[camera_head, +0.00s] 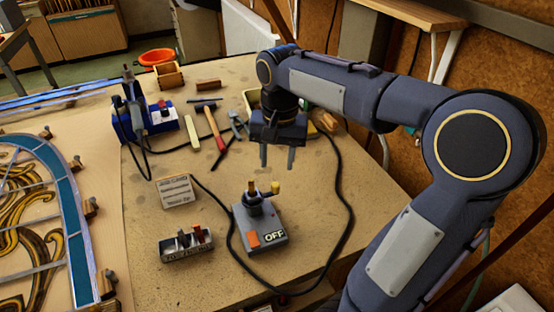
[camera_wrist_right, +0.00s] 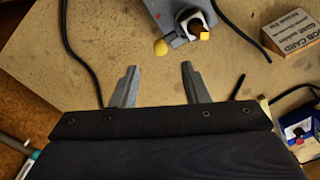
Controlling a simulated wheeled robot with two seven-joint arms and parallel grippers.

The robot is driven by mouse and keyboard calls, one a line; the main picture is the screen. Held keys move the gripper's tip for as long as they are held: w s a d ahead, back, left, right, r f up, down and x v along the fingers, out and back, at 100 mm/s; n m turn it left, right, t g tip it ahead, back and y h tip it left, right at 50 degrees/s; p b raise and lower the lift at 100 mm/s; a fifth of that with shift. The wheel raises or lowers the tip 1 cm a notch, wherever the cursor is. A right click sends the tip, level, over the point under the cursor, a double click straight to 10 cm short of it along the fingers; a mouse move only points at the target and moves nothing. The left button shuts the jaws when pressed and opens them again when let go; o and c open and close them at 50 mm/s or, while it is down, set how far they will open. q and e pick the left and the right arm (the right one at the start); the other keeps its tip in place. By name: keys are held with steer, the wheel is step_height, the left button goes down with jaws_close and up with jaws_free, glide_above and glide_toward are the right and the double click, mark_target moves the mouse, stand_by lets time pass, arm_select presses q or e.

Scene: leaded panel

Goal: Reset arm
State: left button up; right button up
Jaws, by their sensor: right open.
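My right gripper (camera_head: 277,157) is open and empty above the workbench (camera_head: 330,225), behind the grey device marked OFF (camera_head: 262,238). In the right wrist view its two fingers (camera_wrist_right: 156,85) stand apart with only bench surface between them. The device (camera_wrist_right: 180,15) shows at the top of that view, beyond the fingertips, with its yellow knob (camera_wrist_right: 161,47). My right arm comes in from the right and bends down over the bench. My left gripper is not in view.
The leaded panel (camera_head: 75,250) lies at left. A black cable (camera_head: 345,200) loops across the bench. A switch block (camera_head: 186,243), a labelled box (camera_head: 178,191), a red-handled hammer (camera_head: 215,130) and a blue-based machine (camera_head: 150,118) stand around. Bare bench lies front right.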

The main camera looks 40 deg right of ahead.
steer(key=shift+s, duration=0.1)
steer(key=s+a+f+n+t+y, duration=0.1)
steer(key=s+a+f+n+t, duration=0.1)
steer(key=s+a, duration=0.3)
steer(key=s+a+f+n+t+y, duration=0.2)
steer(key=s+a+f+n+t, duration=0.1)
steer(key=s, duration=0.7)
steer(key=shift+a+f+n+y, duration=0.3)
steer(key=shift+a+f+n, duration=0.2)
steer(key=shift+a+n, duration=0.55)
